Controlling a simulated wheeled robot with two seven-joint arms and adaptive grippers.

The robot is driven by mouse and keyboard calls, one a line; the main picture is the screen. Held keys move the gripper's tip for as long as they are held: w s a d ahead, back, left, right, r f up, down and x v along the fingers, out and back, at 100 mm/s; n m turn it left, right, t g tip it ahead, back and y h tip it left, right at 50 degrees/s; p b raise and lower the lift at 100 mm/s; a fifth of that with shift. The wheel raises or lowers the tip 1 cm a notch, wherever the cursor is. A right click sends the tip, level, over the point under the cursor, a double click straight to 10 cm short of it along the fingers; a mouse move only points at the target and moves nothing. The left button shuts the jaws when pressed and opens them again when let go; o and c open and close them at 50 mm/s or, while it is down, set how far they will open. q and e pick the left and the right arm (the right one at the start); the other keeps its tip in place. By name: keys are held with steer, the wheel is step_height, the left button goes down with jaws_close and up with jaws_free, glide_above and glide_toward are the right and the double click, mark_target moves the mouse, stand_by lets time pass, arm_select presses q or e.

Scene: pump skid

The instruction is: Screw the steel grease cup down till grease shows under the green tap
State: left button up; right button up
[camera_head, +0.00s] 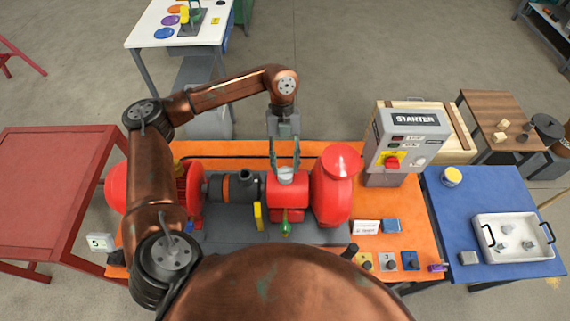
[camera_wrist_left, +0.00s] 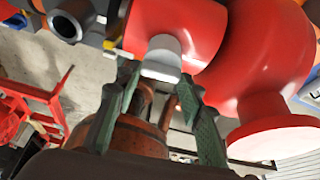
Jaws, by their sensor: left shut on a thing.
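The steel grease cup (camera_head: 286,176) sits upright on top of the red bearing housing (camera_head: 288,193) of the pump. It also shows in the left wrist view (camera_wrist_left: 163,52), end-on against the red housing. My left gripper (camera_head: 285,164) points down from above, its two fingers shut on the cup, one on each side. The green tap (camera_head: 285,229) sits low on the near side of the housing. I cannot make out any grease under it. My right gripper is in neither view.
The red pump casing (camera_head: 335,190) stands close right of the cup. A yellow part (camera_head: 258,215) and a dark coupling (camera_head: 222,188) are to the left. The grey starter box (camera_head: 408,140) stands behind right. A white tray (camera_head: 515,258) lies on the blue table (camera_head: 465,205).

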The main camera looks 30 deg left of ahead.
arm_select(q)
steer(key=shift+m, duration=0.3)
steer(key=o, duration=1.2)
steer(key=shift+c, duration=0.2)
steer(key=shift+r, duration=0.1)
steer(key=v, duration=1.2)
